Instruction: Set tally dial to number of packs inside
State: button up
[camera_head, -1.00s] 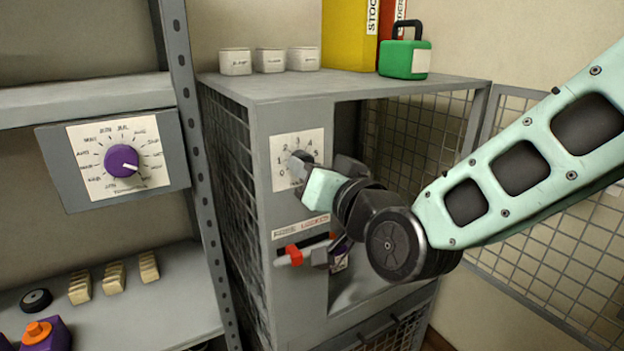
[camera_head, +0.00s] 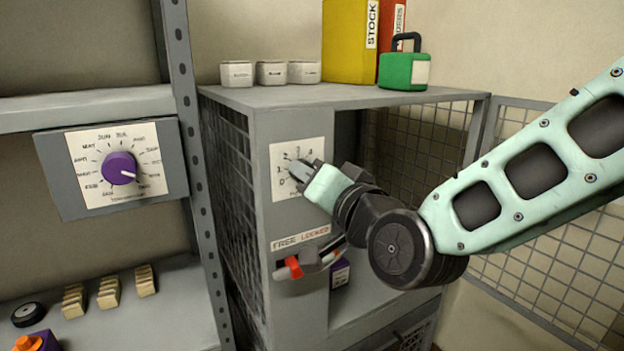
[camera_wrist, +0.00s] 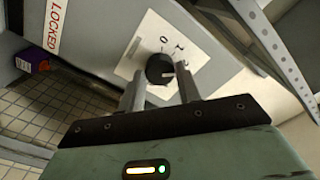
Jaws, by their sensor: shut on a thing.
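The tally dial is a dark round knob (camera_wrist: 159,68) on a white number plate (camera_head: 285,156) on the grey cabinet's front post. My gripper (camera_head: 301,172) is at the dial. In the wrist view its two fingers (camera_wrist: 160,88) stand on either side of the knob and are shut on it. A pale mark shows on the knob, but I cannot read its number. A purple pack (camera_head: 340,273) with a white label stands inside the cabinet; it also shows in the wrist view (camera_wrist: 32,63). My arm hides part of the interior, so other packs may be hidden.
Below the dial is a red-tipped latch lever (camera_head: 293,267) under a FREE/LOCKED label (camera_head: 300,238). A purple dial (camera_head: 119,168) is on the left shelf. The mesh door (camera_head: 570,240) is open at right.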

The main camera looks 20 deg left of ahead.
jog(key=o, duration=1)
jog(key=shift+c, duration=0.2)
jog(key=b+v, duration=0.5)
jog(key=v, duration=1.2)
jog(key=shift+s, duration=0.2)
jog(key=shift+d, duration=0.15)
jog(key=shift+f, duration=0.1)
